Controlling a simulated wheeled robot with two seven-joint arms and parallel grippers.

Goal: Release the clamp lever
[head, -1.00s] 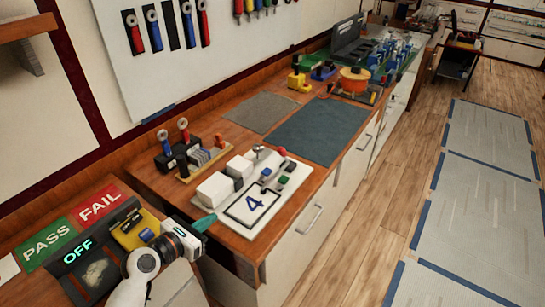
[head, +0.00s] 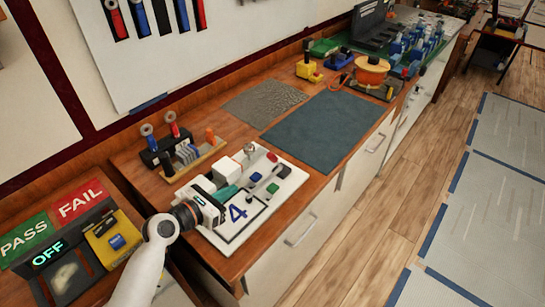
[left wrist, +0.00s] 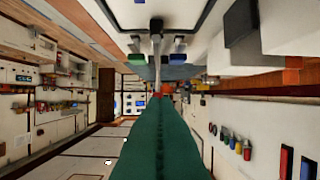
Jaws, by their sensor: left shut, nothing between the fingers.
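A white fixture plate (head: 226,234) marked with a 4 lies on the wooden bench. A slim metal lever with a dark knob (left wrist: 156,26) shows at the top middle of the left wrist view, probably the clamp lever. It stands straight ahead of the fingertips, and I cannot tell the gap. A green block (head: 255,177), a blue block (head: 272,188) and a red piece (head: 271,157) sit near it on the plate. My left gripper (head: 236,186) is shut and empty, its teal fingers over the plate. My right gripper is out of view.
White blocks (head: 239,163) stand on the plate's back side, close to my left fingers. A rack with red and blue handled tools (head: 172,130) stands behind. A blue-grey mat (head: 318,130) lies clear to the right. A PASS/FAIL station (head: 80,200) is at left.

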